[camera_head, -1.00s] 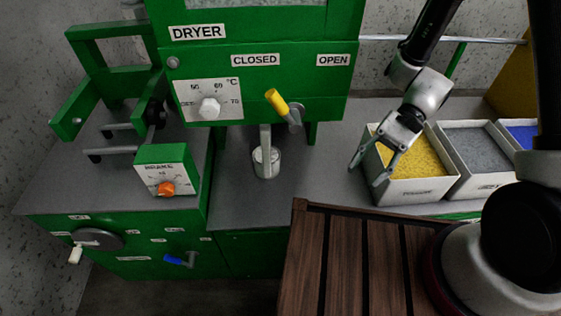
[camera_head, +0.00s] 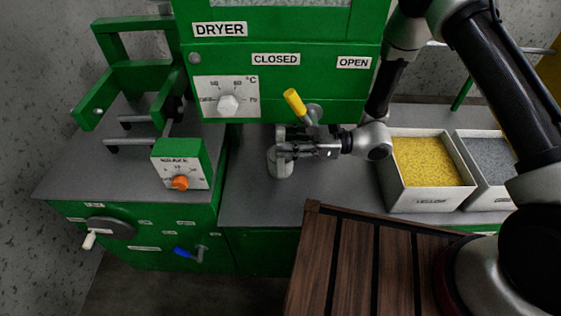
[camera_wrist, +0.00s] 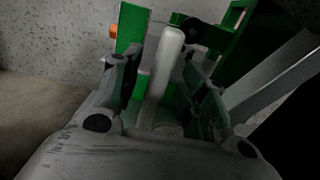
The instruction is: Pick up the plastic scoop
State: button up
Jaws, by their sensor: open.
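The pale plastic scoop (camera_head: 280,166) stands on the grey counter under the dryer, its cup down and its handle upright. My gripper (camera_head: 284,143) reaches in level from the right at the height of the handle, above the cup. In the head view the fingers hide most of the handle. In the wrist view the pale handle (camera_wrist: 161,72) rises between the two spread fingers of my gripper (camera_wrist: 165,85), with the jaws open. I cannot tell whether a finger touches it.
The dryer's yellow-tipped lever (camera_head: 296,103) hangs just above my gripper. A green control box (camera_head: 180,165) with an orange knob stands to the left. A box of yellow granules (camera_head: 398,188) and a grey one (camera_head: 482,188) stand right. The counter between scoop and yellow box is clear.

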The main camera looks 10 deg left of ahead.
jog(key=shift+s+a, duration=0.15)
jog(key=shift+a, duration=0.45)
grip_shut()
jog(key=shift+r, duration=0.15)
